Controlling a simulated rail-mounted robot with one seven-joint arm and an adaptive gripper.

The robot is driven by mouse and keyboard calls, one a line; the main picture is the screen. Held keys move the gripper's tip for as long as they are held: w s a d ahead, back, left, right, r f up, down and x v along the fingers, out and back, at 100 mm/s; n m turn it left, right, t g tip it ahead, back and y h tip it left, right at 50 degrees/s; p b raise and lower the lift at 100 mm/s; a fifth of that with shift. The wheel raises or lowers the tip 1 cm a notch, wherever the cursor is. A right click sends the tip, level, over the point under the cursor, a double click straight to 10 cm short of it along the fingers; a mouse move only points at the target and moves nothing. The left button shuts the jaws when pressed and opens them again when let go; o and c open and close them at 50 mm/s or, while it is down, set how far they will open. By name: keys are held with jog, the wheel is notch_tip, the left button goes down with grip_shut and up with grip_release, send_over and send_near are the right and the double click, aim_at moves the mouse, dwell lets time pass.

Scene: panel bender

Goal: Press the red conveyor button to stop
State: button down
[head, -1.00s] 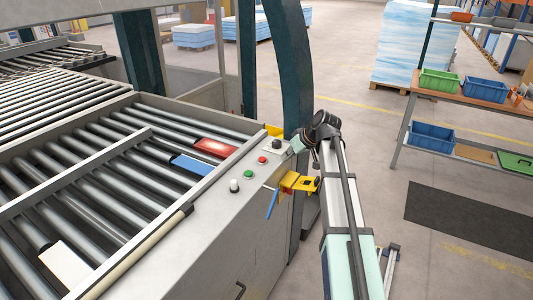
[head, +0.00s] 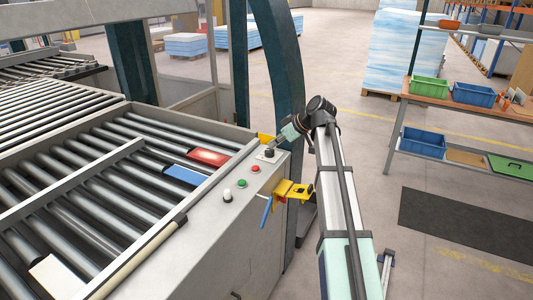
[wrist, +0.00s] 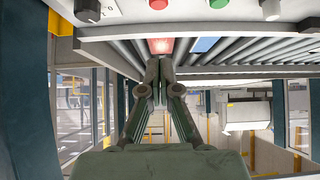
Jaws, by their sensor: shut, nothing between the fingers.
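The red button (head: 256,168) sits on the grey control panel at the roller conveyor's near right edge, between a black knob (head: 269,153) and a green button (head: 241,183). In the wrist view the red button (wrist: 158,4) is cut by the top edge, with the knob (wrist: 87,10) to its left and the green button (wrist: 218,3) to its right. My gripper (wrist: 158,68) is shut and empty, its fingertips below the red button in that picture and apart from it. In the head view my gripper (head: 280,142) is small, near the knob end of the panel; its fingertips are hard to make out.
A white button (head: 228,196) is at the panel's near end. A yellow bracket (head: 290,190) with a blue handle juts from the panel's side. A dark green post (head: 278,70) stands behind. Red (head: 208,157) and blue (head: 185,174) pieces lie on the rollers.

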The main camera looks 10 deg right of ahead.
jog(key=p, duration=0.3)
send_over(259, 168)
notch_tip(259, 168, down, 6)
jog(key=shift+s+f, duration=0.1)
jog(key=shift+s, duration=0.05)
notch_tip(259, 168, down, 3)
jog(key=shift+p, duration=0.3)
jog(key=shift+f, duration=0.75)
jog(key=shift+f, duration=0.1)
